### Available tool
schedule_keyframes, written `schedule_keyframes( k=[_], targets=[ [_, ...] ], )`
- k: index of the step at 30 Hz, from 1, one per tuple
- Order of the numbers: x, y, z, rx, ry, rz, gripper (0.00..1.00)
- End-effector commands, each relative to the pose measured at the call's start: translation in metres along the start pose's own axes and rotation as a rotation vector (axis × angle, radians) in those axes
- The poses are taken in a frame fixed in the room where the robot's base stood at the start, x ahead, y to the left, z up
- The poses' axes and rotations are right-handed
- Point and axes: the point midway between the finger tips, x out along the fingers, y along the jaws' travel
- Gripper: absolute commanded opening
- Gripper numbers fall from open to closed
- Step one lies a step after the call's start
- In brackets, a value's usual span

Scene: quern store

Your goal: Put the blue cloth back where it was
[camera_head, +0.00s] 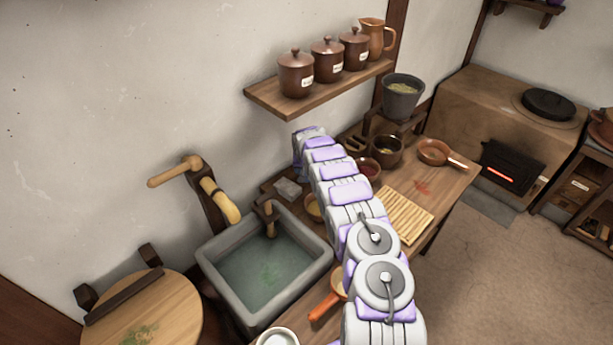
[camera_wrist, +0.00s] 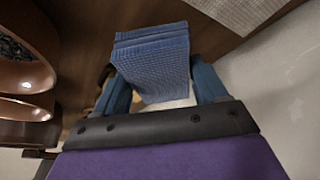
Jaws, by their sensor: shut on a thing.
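The blue cloth (camera_wrist: 152,55) is a folded, ribbed stack in the wrist view. My gripper (camera_wrist: 160,85) is shut on it, with one blue finger on each side. Beyond the cloth is a brown wooden surface (camera_wrist: 75,25); I cannot tell whether the cloth touches it. In the head view my arm reaches over the worktop (camera_head: 448,185) toward the wall. There, the gripper and the cloth are hidden behind my arm.
Brown bowls (camera_wrist: 22,75) stand close at the left in the wrist view, and the pale wall (camera_wrist: 285,85) is at the right. In the head view, a stone sink (camera_head: 215,270) lies left of my arm. A shelf with jars (camera_head: 296,75) hangs above; a striped mat (camera_head: 408,217) lies at right.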

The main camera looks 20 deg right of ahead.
Motion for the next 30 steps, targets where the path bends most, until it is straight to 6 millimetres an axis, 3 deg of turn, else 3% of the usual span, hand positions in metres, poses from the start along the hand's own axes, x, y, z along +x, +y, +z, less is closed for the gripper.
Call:
schedule_keyframes(
  k=[5, 14, 15, 23, 30],
  targets=[
    [0.03, 0.002, 0.01, 0.001, -0.001, -0.004, 0.36],
    [0.033, 0.001, 0.009, 0.002, -0.002, -0.003, 0.36],
    [0.033, 0.0, 0.009, 0.002, -0.002, -0.002, 0.73],
    [0.032, -0.001, 0.009, 0.001, -0.001, -0.001, 0.97],
    [0.032, 0.0, 0.009, 0.001, -0.002, -0.003, 0.97]
  ],
)
